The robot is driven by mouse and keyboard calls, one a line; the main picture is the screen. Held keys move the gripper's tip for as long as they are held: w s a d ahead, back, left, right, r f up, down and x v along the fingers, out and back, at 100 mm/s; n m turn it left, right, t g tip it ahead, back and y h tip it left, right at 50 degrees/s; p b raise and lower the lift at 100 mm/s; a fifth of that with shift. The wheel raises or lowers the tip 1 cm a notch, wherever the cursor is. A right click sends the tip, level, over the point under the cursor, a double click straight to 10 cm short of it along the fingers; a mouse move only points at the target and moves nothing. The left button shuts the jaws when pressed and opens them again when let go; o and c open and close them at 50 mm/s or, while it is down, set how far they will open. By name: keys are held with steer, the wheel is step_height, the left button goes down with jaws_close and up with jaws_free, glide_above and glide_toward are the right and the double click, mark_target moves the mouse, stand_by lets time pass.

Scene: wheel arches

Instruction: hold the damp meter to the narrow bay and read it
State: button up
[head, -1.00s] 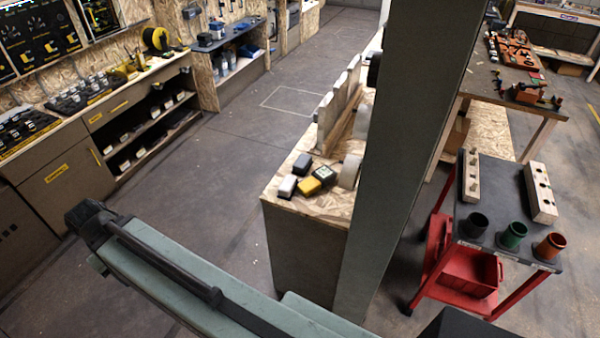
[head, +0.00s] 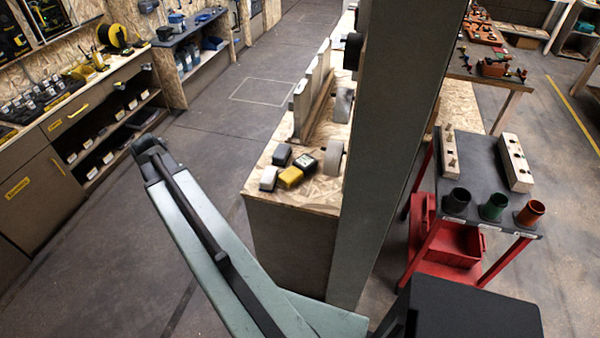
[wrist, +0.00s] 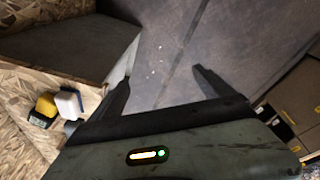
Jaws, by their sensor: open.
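Several small hand-sized devices lie together on the near end of the wooden bench (head: 262,190). They are a yellow one (head: 290,177), a pale grey one (head: 269,178), a dark one (head: 282,155) and a black one with a small pale-marked face (head: 306,162). I cannot tell for sure which is the damp meter. Upright boards (head: 301,105) stand behind them, with gaps like bays; the narrow one is not clear. In the wrist view my gripper (wrist: 162,82) is open and empty over the floor, with the yellow device (wrist: 46,104) and pale device (wrist: 68,103) off to its left.
Grey rollers (head: 330,155) stand beside the devices. My column hides part of the bench. A red trolley (head: 470,170) with several cups stands to the right. A tool counter (head: 60,120) runs along the left. The floor (head: 215,160) between counter and bench is clear.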

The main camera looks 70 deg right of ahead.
steer(key=s+d+m+h, duration=0.1)
steer(key=s+d+m, duration=0.2)
steer(key=s+d, duration=0.45)
steer(key=s+d+m, duration=0.3)
steer(key=s+d, duration=0.1)
steer(key=d, duration=0.7)
steer(key=m+g+h+b, duration=0.1)
steer(key=m+g+b, duration=0.1)
steer(key=m, duration=0.4)
glide_above(299, 164)
steer(key=a, duration=0.2)
steer(key=shift+w+f, duration=0.2)
steer(key=shift+f, duration=0.1)
steer(key=b+x, duration=0.7)
steer(key=x, duration=0.1)
steer(key=shift+w+a+f, duration=0.2)
steer(key=shift+w+a, duration=0.05)
steer(key=shift+a, duration=0.1)
steer(key=shift+r, duration=0.2)
steer(key=c, duration=1.8)
steer(key=shift+o, duration=0.2)
step_height(299, 164, up, 10)
steer(key=p, duration=1)
steer(key=shift+r, duration=0.15)
